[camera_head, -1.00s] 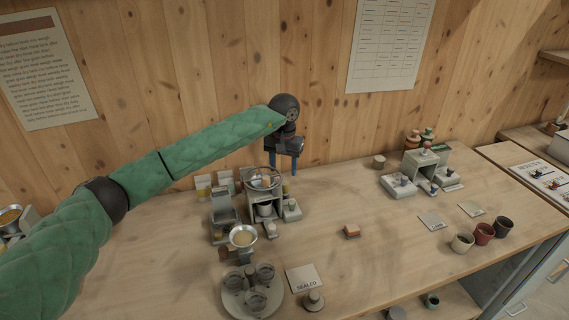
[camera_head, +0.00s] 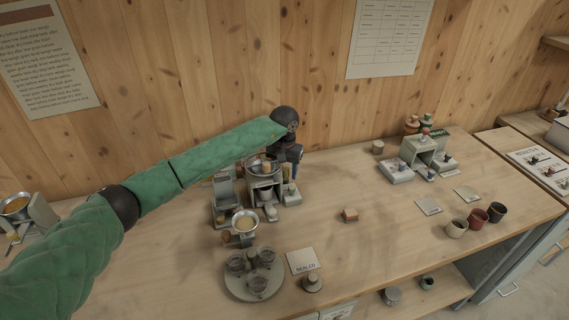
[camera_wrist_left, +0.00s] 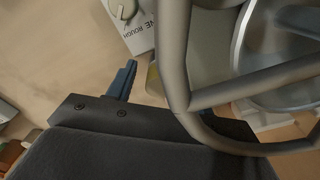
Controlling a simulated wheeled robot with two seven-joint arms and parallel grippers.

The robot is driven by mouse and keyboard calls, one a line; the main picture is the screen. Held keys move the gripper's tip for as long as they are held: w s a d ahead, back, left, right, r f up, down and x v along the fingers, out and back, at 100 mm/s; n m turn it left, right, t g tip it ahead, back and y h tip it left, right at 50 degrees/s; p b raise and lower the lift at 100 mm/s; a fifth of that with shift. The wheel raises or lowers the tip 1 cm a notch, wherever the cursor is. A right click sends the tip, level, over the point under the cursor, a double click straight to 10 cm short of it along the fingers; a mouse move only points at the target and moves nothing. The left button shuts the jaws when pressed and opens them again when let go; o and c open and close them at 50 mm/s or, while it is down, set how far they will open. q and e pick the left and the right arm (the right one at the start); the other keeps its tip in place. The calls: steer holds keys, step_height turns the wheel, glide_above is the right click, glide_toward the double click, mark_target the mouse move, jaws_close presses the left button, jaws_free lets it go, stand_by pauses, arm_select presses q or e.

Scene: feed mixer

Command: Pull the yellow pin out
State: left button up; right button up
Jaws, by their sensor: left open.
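The feed mixer (camera_head: 264,181) stands on the bench near the wall, with a round metal rim on top. A small yellow part, which looks like the yellow pin (camera_head: 286,173), shows at the mixer's right side, partly covered by my gripper. My left gripper (camera_head: 291,171) points down just right of the mixer, open, with blue fingers close beside the yellow part. In the left wrist view one blue finger (camera_wrist_left: 121,80) shows, with a yellowish sliver (camera_wrist_left: 152,80) to its right. I cannot tell whether anything touches. My right gripper is not in view.
A funnel stand (camera_head: 244,223) is in front of the mixer, and a round tray (camera_head: 254,292) with glass cups is nearer. Another grey device (camera_head: 425,152) and several cups stand at the right. The bench right of the mixer is mostly clear.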

mark_target(284, 169)
arm_select(q)
steer(key=shift+f, duration=0.15)
jaws_close()
stand_by(0.4)
steer(key=shift+r, duration=1.2)
steer(key=shift+r+b, duration=0.45)
steer(key=shift+r, duration=1.85)
